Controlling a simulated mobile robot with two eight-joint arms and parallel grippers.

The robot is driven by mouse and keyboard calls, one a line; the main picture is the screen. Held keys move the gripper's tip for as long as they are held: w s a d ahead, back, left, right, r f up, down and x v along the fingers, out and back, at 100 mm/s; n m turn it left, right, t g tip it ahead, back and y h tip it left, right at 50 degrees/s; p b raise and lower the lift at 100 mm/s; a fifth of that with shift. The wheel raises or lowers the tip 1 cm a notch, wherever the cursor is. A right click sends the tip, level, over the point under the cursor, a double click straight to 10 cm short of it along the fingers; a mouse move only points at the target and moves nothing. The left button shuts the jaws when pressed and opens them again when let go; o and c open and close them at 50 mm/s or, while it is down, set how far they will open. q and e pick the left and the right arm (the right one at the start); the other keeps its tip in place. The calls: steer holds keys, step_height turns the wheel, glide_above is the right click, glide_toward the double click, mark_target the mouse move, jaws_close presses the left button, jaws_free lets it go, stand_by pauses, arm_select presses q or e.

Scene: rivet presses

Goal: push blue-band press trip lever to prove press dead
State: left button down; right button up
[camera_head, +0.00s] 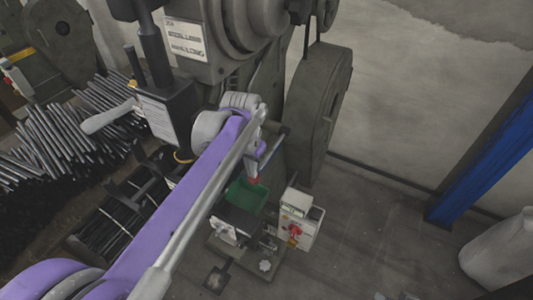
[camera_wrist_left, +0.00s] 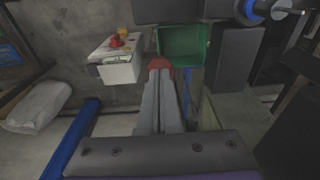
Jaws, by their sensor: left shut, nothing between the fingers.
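My left gripper is shut and empty, with red fingertips (camera_wrist_left: 160,64) in the left wrist view. In the head view its red tips (camera_head: 254,180) show just above the green bin, past my purple left arm. In the wrist view the tips lie over the near edge of the green bin (camera_wrist_left: 184,46). A dark part with a blue band (camera_wrist_left: 254,11) and a metal rod (camera_wrist_left: 288,12) shows at the top right, apart from the fingers. I cannot tell whether this rod is the trip lever. My right gripper is not in view.
A white control box (camera_head: 301,217) with a red button stands right of the green bin (camera_head: 246,196). A large grey machine (camera_head: 225,40) with a wheel stands behind. Metal rods (camera_head: 60,140) are piled at left. A blue post (camera_head: 485,165) stands right; floor between is clear.

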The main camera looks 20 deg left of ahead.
arm_select(q)
steer(key=shift+f, duration=0.1)
steer(key=shift+f+b, duration=0.5)
steer(key=shift+f, duration=0.4)
steer(key=shift+f+b, duration=0.5)
steer(key=shift+f, duration=0.3)
steer(key=shift+w+f, duration=0.1)
steer(key=shift+f+b, duration=0.3)
steer(key=shift+f, duration=0.15)
steer(key=shift+r, duration=0.1)
